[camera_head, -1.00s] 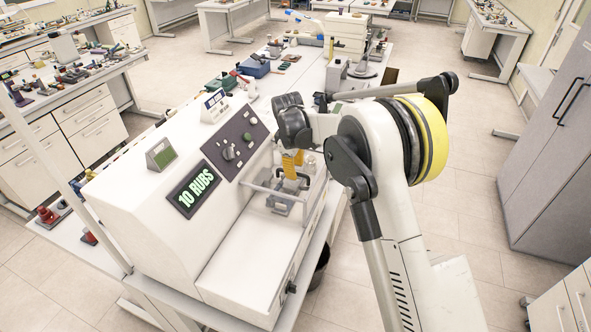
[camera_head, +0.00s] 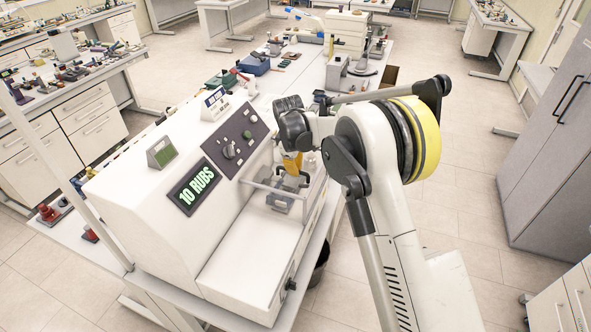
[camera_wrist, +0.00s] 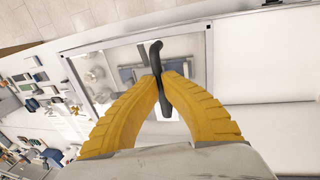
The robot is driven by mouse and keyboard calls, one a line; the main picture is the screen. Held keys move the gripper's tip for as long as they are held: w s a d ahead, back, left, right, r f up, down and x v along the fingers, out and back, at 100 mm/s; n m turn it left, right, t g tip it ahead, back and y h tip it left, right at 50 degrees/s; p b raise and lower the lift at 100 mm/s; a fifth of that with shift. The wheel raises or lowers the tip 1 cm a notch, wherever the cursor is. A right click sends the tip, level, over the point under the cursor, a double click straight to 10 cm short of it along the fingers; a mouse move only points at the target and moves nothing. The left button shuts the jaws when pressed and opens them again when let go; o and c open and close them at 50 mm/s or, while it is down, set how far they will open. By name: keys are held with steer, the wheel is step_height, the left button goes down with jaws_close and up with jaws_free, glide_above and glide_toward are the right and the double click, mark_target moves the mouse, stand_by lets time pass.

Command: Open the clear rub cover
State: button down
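The clear rub cover is a see-through panel with a pale frame (camera_wrist: 205,62) in the wrist view. In the head view it sits over the rub bay of the white machine (camera_head: 150,215), as a thin pale frame (camera_head: 262,187). A black handle (camera_wrist: 155,52) rises from the cover. My gripper (camera_wrist: 162,80) has yellow fingers that converge on the handle, one on each side, and look shut on it. In the head view my gripper (camera_head: 291,166) is above the bay, and my wrist hides part of the cover. The cover looks closed or nearly so.
The machine's display (camera_head: 195,187) reads "10 RUBS", beside a dark knob panel (camera_head: 237,143). A flat white deck (camera_head: 245,262) lies in front of the bay. Bench tools and a blue box (camera_head: 254,66) stand behind. Open floor is at right, before a grey cabinet (camera_head: 553,140).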

steer(key=shift+s+f, duration=0.15)
steer(key=shift+s+a+b, duration=0.15)
steer(key=shift+s+b, duration=0.1)
steer(key=shift+b, duration=0.05)
steer(key=s+a+b, duration=0.4)
steer(key=s, duration=0.8)
steer(key=s+a+b, duration=0.3)
steer(key=s+a, duration=0.1)
steer(key=s, duration=0.8)
steer(key=shift+s+a+b, duration=0.2)
steer(key=shift+a+b, duration=0.15)
steer(key=shift+a, duration=0.05)
steer(key=c, duration=1.5)
jaws_free()
steer(key=shift+w, duration=0.15)
steer(key=shift+o, duration=0.2)
